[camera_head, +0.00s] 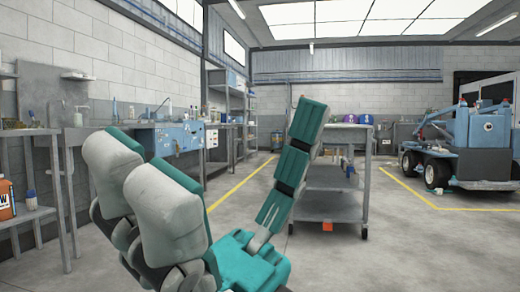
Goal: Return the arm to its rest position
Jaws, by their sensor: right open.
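My right gripper (222,142) is large and close to the camera, left of the middle of the head view, with its fingers pointing up. Two thick fingers with grey-white backs are on the left, and one long segmented teal finger leans up to the right. The space between them is wide and empty, so it is open. The rest of the right arm is cut off or hidden below the bottom edge. My left gripper is not in view.
A grey metal cart (328,205) stands behind the teal finger, which overlaps its left side. A blue vehicle (484,135) is parked at the right. An orange bottle (6,198) is at far left. The floor at lower right is clear.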

